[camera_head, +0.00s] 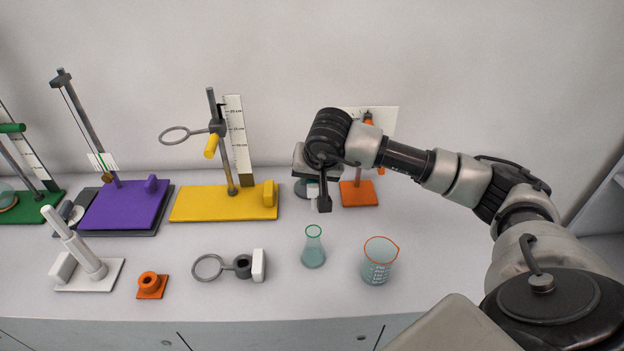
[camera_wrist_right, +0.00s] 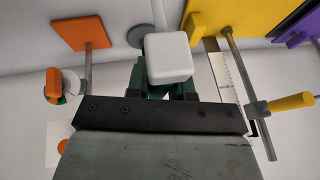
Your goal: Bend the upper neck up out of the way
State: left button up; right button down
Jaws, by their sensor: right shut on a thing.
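In the right wrist view a white block-shaped head (camera_wrist_right: 168,58) sits between the dark green fingers of my right gripper (camera_wrist_right: 160,86), which is shut on it. A pale neck (camera_wrist_right: 160,17) runs from the head toward a grey round base (camera_wrist_right: 138,37). In the head view my right gripper (camera_head: 323,190) is over the back of the bench, and a small part of the round base (camera_head: 301,187) shows beside it. The arm and gripper hide most of the neck and head there, so its bend cannot be told. My left gripper is not in view.
An orange stand (camera_head: 358,193) is close at the right of the gripper. A yellow stand with a ring (camera_head: 200,205) is at the left. A conical flask (camera_head: 313,252) and a beaker (camera_head: 378,265) stand in front. Bare bench lies between these and the stands.

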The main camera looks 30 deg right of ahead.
jog(key=shift+r+g+p, duration=0.5)
jog(key=shift+r+p, duration=0.2)
jog(key=shift+p, duration=0.35)
jog(key=shift+w+d+r+g+y+p, duration=0.1)
jog(key=shift+w+g+y+p, duration=0.05)
jog(key=shift+g+y+p, duration=0.3)
jog(key=shift+r, duration=0.1)
jog(key=shift+w+d+r+g+y+p, duration=0.15)
jog(key=shift+r+g+y+p, duration=0.2)
jog(key=shift+r+g+p, duration=0.45)
jog(key=shift+f, duration=0.15)
jog(key=shift+p, duration=0.3)
